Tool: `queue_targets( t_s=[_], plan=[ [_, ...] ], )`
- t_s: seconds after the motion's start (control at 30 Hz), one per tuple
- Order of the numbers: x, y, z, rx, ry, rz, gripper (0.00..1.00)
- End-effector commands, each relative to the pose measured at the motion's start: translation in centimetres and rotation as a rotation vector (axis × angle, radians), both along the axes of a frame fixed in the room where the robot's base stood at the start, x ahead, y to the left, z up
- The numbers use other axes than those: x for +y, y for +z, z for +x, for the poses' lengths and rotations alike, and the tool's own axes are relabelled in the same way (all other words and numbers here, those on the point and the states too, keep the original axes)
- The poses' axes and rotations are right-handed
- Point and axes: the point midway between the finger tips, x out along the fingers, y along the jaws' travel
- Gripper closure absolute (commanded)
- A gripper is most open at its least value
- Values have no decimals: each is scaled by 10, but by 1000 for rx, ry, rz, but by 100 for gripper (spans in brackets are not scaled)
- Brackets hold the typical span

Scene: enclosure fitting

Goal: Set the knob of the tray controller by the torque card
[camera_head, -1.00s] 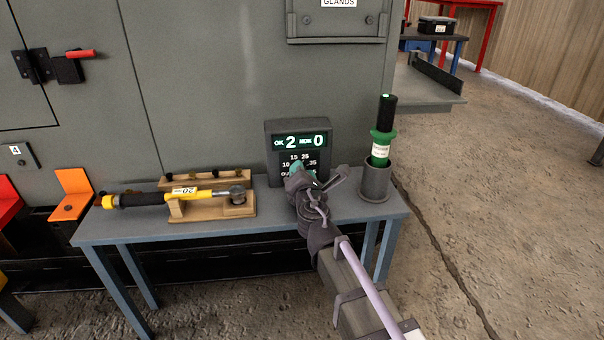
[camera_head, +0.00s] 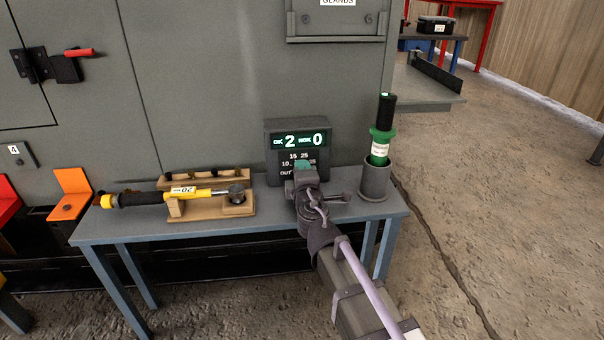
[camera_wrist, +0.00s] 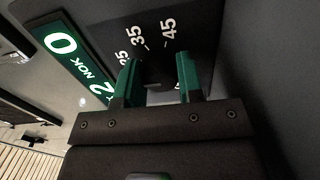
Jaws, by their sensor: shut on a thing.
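The tray controller (camera_head: 297,126) stands on the bench, a dark box with a lit green display reading OK 2 NOK 0. In the wrist view, the green fingertips of my gripper (camera_wrist: 158,78) are shut on the dark knob (camera_wrist: 158,72), beside the numbers 25, 35 and 45. The knob's pointer is not clearly seen. I cannot make out a torque card.
A yellow and black torque wrench (camera_head: 150,197) lies on a wooden cradle (camera_head: 215,209) at left on the bench (camera_head: 130,230). The grey enclosure (camera_head: 200,80) rises behind.

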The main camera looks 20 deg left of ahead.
Motion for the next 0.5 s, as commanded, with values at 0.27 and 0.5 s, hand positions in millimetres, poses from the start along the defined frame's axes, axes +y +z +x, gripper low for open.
queue_targets(
  t_s=[0.27,0.5],
  plan=[
    [0,0,-1,20,0,42,89],
    [0,0,-1,21,0,43,89]
  ],
)
